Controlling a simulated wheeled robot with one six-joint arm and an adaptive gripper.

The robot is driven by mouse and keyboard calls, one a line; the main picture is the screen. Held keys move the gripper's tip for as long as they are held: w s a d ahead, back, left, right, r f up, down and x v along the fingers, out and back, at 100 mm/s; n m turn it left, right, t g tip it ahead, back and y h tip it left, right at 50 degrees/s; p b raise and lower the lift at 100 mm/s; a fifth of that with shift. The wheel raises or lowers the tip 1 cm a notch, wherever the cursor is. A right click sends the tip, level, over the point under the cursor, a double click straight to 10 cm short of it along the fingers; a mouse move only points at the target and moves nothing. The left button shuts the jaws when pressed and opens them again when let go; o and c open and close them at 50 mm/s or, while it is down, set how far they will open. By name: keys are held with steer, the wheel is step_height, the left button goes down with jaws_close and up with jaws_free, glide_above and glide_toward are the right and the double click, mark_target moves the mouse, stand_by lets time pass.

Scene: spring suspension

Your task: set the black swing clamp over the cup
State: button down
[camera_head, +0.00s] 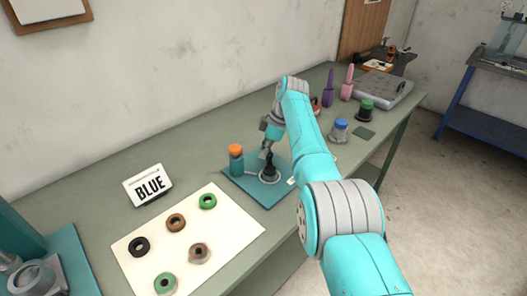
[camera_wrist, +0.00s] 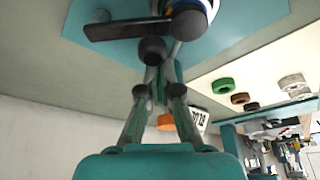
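The black swing clamp (camera_wrist: 125,29) shows in the wrist view as a flat dark bar with a round black knob (camera_wrist: 153,50). The bar's right end reaches the cup (camera_wrist: 212,8), which is partly cut off at the top edge, with white and blue showing. In the head view the cup (camera_head: 269,180) stands on a teal plate (camera_head: 285,190), with dark parts over it. My gripper (camera_wrist: 165,72) points down at the clamp. Its fingers come together at the tips, right by the knob. I cannot tell whether anything is pinched between them.
An orange-capped post (camera_head: 236,160) stands close left of my gripper. A blue-topped item (camera_head: 340,130) and a green-topped item (camera_head: 366,110) stand farther right, past my arm.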

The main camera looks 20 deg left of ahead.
steer(key=shift+w+d, duration=0.1)
steer(key=s+a, duration=0.1)
steer(key=s+a+r, duration=0.1)
steer(key=a, duration=0.1)
steer(key=shift+s+a, duration=0.1)
steer(key=shift+a, duration=0.15)
steer(key=v, duration=0.9)
steer(key=shift+w+r, duration=0.2)
steer(key=shift+w, duration=0.1)
